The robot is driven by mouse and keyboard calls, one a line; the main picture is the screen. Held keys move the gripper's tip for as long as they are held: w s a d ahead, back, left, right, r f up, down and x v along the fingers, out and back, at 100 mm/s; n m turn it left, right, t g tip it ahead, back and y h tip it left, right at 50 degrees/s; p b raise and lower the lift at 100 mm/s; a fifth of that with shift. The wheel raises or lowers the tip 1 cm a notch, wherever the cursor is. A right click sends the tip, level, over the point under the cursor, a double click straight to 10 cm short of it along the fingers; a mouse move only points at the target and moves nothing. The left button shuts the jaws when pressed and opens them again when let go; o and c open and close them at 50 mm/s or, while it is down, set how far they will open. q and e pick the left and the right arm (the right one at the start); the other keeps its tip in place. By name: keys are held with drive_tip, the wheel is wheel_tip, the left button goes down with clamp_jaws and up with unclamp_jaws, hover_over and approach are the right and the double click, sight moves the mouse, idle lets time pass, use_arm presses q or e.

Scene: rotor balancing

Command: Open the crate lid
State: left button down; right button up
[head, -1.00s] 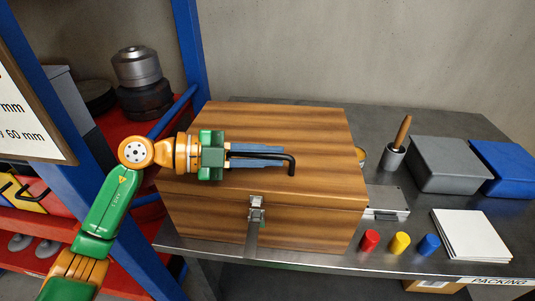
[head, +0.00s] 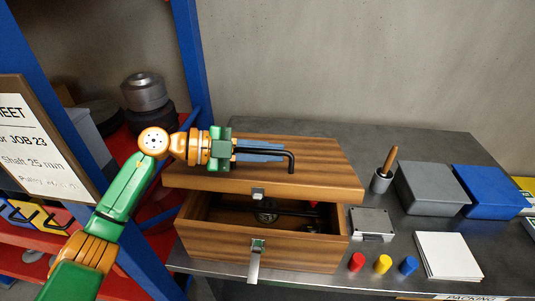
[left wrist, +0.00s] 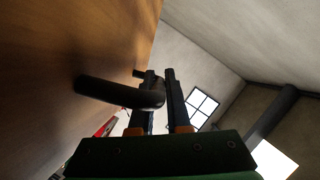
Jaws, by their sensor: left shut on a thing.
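The wooden crate (head: 300,258) stands on the metal bench with its lid (head: 325,178) partly raised. A gap shows along the front, and the back edge stays low. My left gripper (head: 280,152) is shut on the black lid handle (head: 292,165) on the lid's top. In the left wrist view the handle (left wrist: 120,93) crosses the fingers beside the brown lid (left wrist: 90,40). The latch strap (head: 254,264) hangs loose on the crate front, apart from the catch (head: 258,193) on the lid. Inside are a dark bar and a round metal part, partly hidden. My right gripper is out of view.
Right of the crate are a flat metal device (head: 372,223), red, yellow and blue pegs (head: 382,264), white sheets (head: 447,254), a grey bin (head: 430,189) and a blue bin (head: 490,190). A blue-framed shelf (head: 190,60) stands close on the left.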

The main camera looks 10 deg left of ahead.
use_arm(q)
drive_tip(key=shift+n+g, duration=0.3)
drive_tip(key=shift+n, duration=0.4)
drive_tip(key=w+r+p, duration=0.1)
drive_tip(key=r, duration=0.1)
drive_tip(key=w+r+p, duration=0.1)
drive_tip(key=w+r, duration=0.1)
drive_tip(key=shift+w+r+p, duration=0.45)
drive_tip(key=shift+w+r, duration=0.6)
drive_tip(key=shift+w, duration=0.15)
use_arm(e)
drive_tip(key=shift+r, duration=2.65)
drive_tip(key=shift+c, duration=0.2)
